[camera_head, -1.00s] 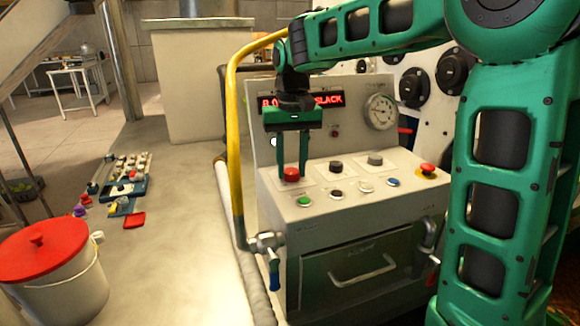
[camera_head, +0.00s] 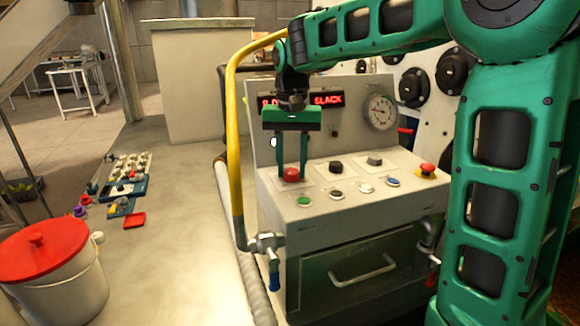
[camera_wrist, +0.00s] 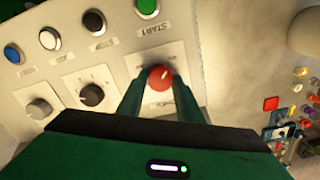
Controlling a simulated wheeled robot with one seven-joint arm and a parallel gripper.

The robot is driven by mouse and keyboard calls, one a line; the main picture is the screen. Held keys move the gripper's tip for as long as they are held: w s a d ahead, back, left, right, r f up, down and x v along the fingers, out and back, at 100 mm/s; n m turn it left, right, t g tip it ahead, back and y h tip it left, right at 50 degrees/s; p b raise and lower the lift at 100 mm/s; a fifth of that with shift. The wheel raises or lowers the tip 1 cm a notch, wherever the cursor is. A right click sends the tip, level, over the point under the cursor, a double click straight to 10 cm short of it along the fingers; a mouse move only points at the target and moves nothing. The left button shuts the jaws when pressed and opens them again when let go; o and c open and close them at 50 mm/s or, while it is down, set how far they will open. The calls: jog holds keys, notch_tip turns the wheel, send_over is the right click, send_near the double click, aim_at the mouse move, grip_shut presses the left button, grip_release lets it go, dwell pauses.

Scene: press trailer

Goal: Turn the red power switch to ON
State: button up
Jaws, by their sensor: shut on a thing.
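The red power switch (camera_head: 291,174) is a round red knob at the left of the control panel's sloping top. In the wrist view the knob (camera_wrist: 160,77) shows a pale pointer mark tilted toward the upper right. My gripper (camera_head: 292,172) points down over the panel with its two green fingers on either side of the knob. In the wrist view the gripper's fingertips (camera_wrist: 160,80) close on the knob's sides. The label by the knob is partly hidden and I cannot read its positions.
Beside it are a black knob (camera_head: 336,167), a grey knob (camera_head: 374,160), a green START button (camera_head: 304,201) and a red emergency button (camera_head: 427,169). A yellow rail (camera_head: 234,150) rises left of the panel. A red-lidded bucket (camera_head: 55,270) stands left.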

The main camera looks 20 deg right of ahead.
aim_at(291, 171)
jog(key=o, duration=1)
jog(key=shift+w, duration=0.1)
jog(key=shift+o, duration=0.2)
notch_tip(291, 171, up, 11)
jog(key=shift+f, duration=0.1)
